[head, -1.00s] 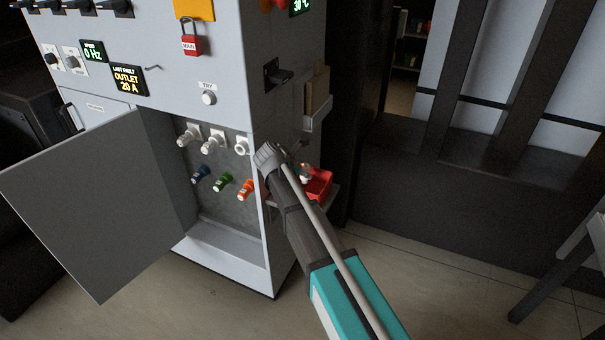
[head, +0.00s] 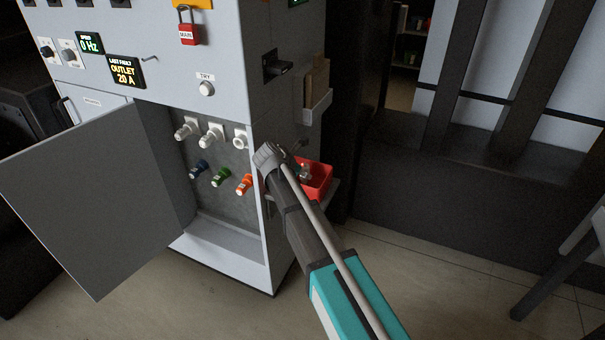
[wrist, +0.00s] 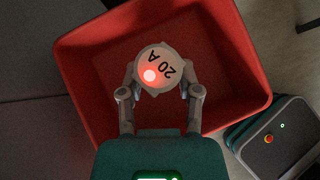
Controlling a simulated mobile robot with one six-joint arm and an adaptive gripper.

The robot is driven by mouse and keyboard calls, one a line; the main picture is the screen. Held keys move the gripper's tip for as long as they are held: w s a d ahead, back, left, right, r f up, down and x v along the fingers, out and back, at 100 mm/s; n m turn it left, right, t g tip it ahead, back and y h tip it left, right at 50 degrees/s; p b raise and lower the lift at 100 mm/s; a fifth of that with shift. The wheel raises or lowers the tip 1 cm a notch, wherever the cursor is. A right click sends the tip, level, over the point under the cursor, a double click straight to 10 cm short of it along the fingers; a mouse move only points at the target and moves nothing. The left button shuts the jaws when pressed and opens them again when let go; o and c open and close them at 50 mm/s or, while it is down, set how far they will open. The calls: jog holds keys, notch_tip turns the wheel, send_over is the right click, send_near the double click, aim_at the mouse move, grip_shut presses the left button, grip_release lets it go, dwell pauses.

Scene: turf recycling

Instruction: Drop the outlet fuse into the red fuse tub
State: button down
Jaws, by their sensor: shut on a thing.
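The outlet fuse (wrist: 158,66) is a round, pale piece marked "20 A", with a red glow on its end face. My gripper (wrist: 161,84) is shut on it, one finger on each side. In the wrist view, the fuse and fingers are over the open red fuse tub (wrist: 85,62), inside its outline; the height above the floor of the tub is hard to tell. In the head view, the red tub (head: 323,180) is at the cabinet's right side, and my gripper (head: 303,172) is over it, partly hidden by my wrist.
The grey cabinet (head: 225,105) has its lower door (head: 95,200) swung open to the left. Inside are white fuse holders (head: 211,136) and a blue, a green (head: 221,177) and an orange piece. A brown-filled holder (head: 317,90) sits on the side wall above the tub.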

jog(key=shift+f+b, duration=0.25)
jog(key=shift+b, duration=0.05)
jog(key=shift+c, duration=1)
grip_release()
jog(key=shift+o, duration=1)
jog(key=shift+r, duration=0.15)
notch_tip(320, 180, up, 8)
jog(key=p, duration=0.8)
jog(key=shift+r+p, duration=0.1)
jog(key=shift+p, duration=0.2)
